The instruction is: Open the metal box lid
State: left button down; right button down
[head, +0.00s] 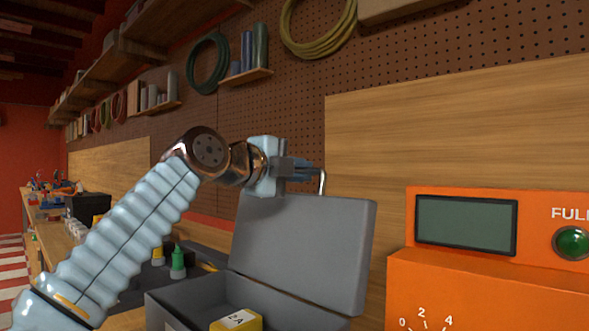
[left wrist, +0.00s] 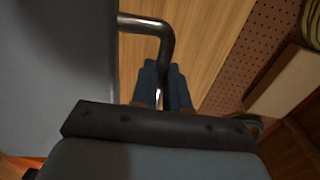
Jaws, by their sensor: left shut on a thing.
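The grey metal box (head: 190,301) stands on the bench with its lid (head: 305,250) raised, tilted back a little past upright. A bent metal handle (head: 322,182) sticks up from the lid's top edge. My left gripper (head: 308,170) is at the top of the lid, shut on the handle. In the left wrist view the handle (left wrist: 150,25) runs from the lid (left wrist: 60,60) and bends down between the two blue fingers (left wrist: 163,88). A yellow battery-like item (head: 237,320) lies in the box. My right gripper is in neither view.
An orange device (head: 480,285) with a screen and a green button stands close to the right of the box. Small bottles (head: 178,262) stand behind the box at left. A pegboard wall (head: 430,60) with shelves and a wooden panel is behind.

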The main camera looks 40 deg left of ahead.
pick_arm(q)
jog(key=shift+r, duration=0.35)
jog(key=c, duration=1.2)
grip_release()
jog(key=shift+w+f, duration=0.1)
jog(key=shift+f, duration=0.05)
jog(key=s, duration=0.4)
jog(key=s+b, duration=0.1)
jog(key=s, duration=0.4)
jog(key=s+a+r, duration=0.1)
jog(key=s, duration=0.3)
jog(key=shift+s, duration=0.4)
